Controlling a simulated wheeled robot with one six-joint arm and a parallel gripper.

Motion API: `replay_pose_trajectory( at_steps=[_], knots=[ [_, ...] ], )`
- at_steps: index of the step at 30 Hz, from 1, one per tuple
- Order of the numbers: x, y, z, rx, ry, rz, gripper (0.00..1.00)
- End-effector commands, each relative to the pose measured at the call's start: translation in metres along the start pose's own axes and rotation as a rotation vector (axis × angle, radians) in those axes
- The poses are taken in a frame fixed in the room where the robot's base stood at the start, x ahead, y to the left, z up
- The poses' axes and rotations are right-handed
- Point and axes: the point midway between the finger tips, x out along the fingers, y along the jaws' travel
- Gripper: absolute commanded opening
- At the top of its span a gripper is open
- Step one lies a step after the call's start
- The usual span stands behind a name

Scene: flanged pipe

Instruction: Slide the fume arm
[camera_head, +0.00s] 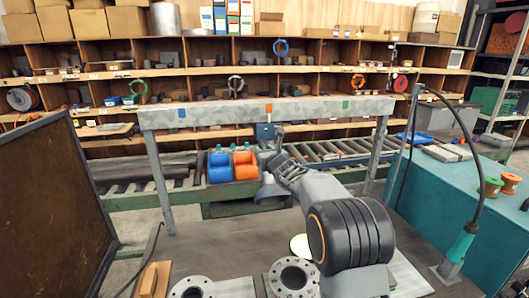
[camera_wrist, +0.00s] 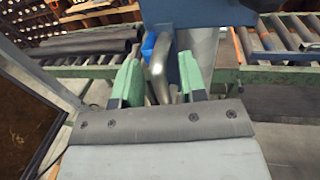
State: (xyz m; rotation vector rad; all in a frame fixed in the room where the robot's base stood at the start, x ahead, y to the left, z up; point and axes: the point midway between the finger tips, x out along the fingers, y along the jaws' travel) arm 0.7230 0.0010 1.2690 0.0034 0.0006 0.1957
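A grey overhead beam (camera_head: 230,113) crosses above the bench, with blue, orange and green marks along it. A blue block (camera_head: 264,131), which appears to be part of the fume arm, hangs at the beam near the orange mark. In the wrist view the blue body (camera_wrist: 200,72) is large at top centre, with a silver bar (camera_wrist: 158,70) in front of it. My gripper (camera_head: 278,160) is just below the blue block. Its two green fingers (camera_wrist: 158,82) are apart, with the silver bar between them in the picture. Whether they touch it is unclear.
Flanged pipe pieces (camera_head: 292,277) stand on the bench below. A dark panel (camera_head: 50,210) stands at left. A teal-based stand with a curved black hose (camera_head: 463,245) is at right. Roller conveyors (camera_head: 335,150), blue and orange bins (camera_head: 245,165) and shelves lie behind.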

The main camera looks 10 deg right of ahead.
Motion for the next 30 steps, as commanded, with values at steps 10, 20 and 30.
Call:
replay_pose_trajectory(
  at_steps=[10, 20, 30],
  knots=[
    [0.000, 0.000, 0.000, 0.000, 0.000, 0.001, 0.10],
    [0.000, 0.002, 0.000, -0.001, 0.000, 0.003, 0.00],
    [-0.006, -0.029, 0.000, -0.004, 0.000, -0.006, 0.00]
  ],
)
